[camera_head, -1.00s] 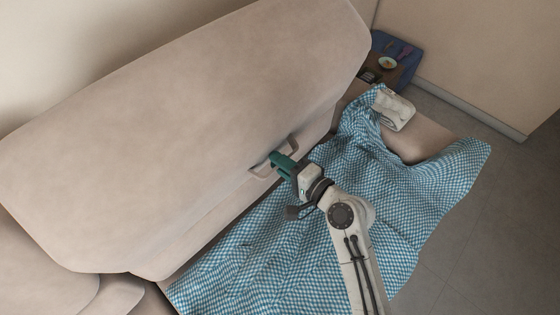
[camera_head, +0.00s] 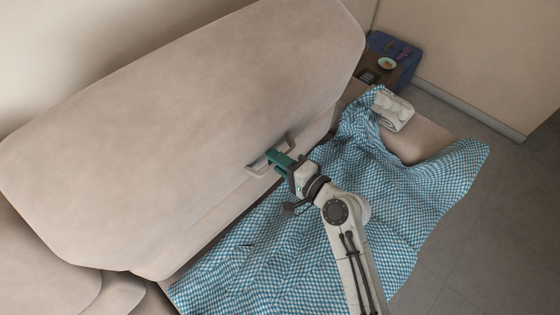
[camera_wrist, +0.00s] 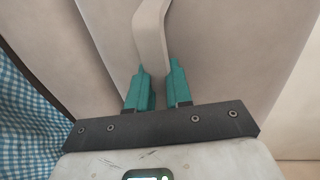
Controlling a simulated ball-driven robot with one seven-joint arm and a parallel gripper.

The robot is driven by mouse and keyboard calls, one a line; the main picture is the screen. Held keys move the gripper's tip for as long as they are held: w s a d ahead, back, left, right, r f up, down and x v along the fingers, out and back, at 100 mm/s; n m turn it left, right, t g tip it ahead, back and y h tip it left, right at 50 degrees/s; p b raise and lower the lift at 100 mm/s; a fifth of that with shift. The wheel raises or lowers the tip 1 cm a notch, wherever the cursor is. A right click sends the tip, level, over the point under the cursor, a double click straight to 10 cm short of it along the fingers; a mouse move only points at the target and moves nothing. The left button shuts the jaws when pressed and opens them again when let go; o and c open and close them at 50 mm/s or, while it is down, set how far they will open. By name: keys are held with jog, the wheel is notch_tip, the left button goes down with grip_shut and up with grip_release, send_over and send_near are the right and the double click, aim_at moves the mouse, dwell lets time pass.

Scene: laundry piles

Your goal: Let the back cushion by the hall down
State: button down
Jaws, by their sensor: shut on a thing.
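The beige back cushion (camera_head: 190,120) leans upright along the sofa's back in the head view. A beige strap handle (camera_head: 259,169) stands out from its lower front, towards the right. My gripper (camera_head: 274,157) is at this strap, its teal fingers shut on it. In the wrist view the strap (camera_wrist: 151,30) runs down between the two teal fingers of my gripper (camera_wrist: 153,85), with the cushion's face behind. The fingers hide the gripped part of the strap.
A blue-and-white checked cloth (camera_head: 330,230) covers the seat below the cushion. A folded white cloth (camera_head: 396,109) lies at its far end. A blue tray (camera_head: 407,62) with a small bowl (camera_head: 387,63) stands beyond. Bare floor (camera_head: 500,220) lies to the right.

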jog(key=w+a+r+p, duration=0.1)
jog(key=w+a, duration=0.3)
jog(key=a, duration=0.1)
jog(key=shift+w+r+p, duration=0.35)
jog(key=shift+r, duration=0.05)
jog(key=c, duration=1.4)
grip_release()
jog(key=shift+d, duration=0.1)
jog(key=o, duration=0.3)
jog(key=shift+r, duration=0.2)
jog(key=shift+p+v, duration=0.9)
jog(key=shift+v, duration=3.6)
jog(key=shift+f, duration=0.15)
